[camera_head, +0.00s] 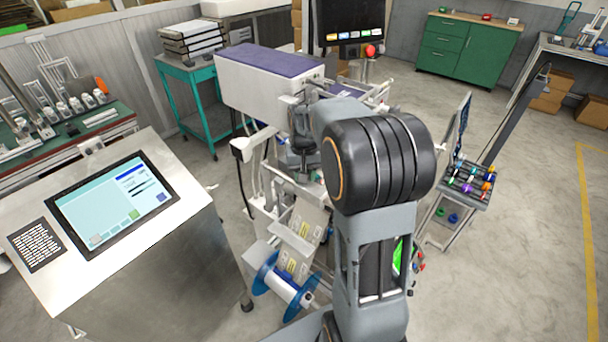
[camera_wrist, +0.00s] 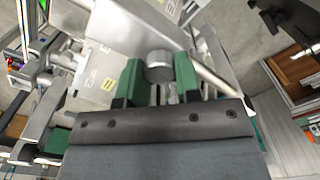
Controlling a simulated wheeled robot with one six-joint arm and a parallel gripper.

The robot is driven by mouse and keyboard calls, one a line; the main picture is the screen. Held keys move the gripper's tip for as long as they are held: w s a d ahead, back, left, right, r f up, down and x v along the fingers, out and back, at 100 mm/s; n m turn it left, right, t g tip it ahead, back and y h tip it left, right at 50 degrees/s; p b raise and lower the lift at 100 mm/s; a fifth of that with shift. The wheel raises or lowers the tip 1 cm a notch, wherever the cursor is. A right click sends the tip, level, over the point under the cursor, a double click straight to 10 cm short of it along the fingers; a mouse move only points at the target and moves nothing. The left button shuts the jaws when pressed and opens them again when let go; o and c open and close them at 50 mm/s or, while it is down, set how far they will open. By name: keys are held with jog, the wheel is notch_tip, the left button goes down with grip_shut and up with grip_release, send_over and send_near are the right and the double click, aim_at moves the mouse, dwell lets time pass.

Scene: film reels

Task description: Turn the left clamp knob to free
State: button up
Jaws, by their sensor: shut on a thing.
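A grey round clamp knob (camera_wrist: 159,58) shows in the wrist view, between the two green fingers of my gripper (camera_wrist: 156,74). My gripper is shut on the knob, one finger on each side. The knob sits beside a pale metal bar on the machine. I cannot see a mark that tells its turn angle. In the head view my arm covers much of the machine (camera_head: 262,82), and the knob cannot be made out there.
A blue-flanged reel (camera_head: 284,285) sits low on the machine's front. A console with a screen (camera_head: 112,205) stands at the left. A small stand with coloured parts (camera_head: 466,182) is at the right.

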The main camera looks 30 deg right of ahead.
jog(key=shift+n, duration=0.8)
jog(key=o, duration=0.9)
jog(key=shift+r, duration=0.1)
notch_tip(320, 180, up, 14)
jog(key=shift+f, duration=0.2)
dwell(0.4)
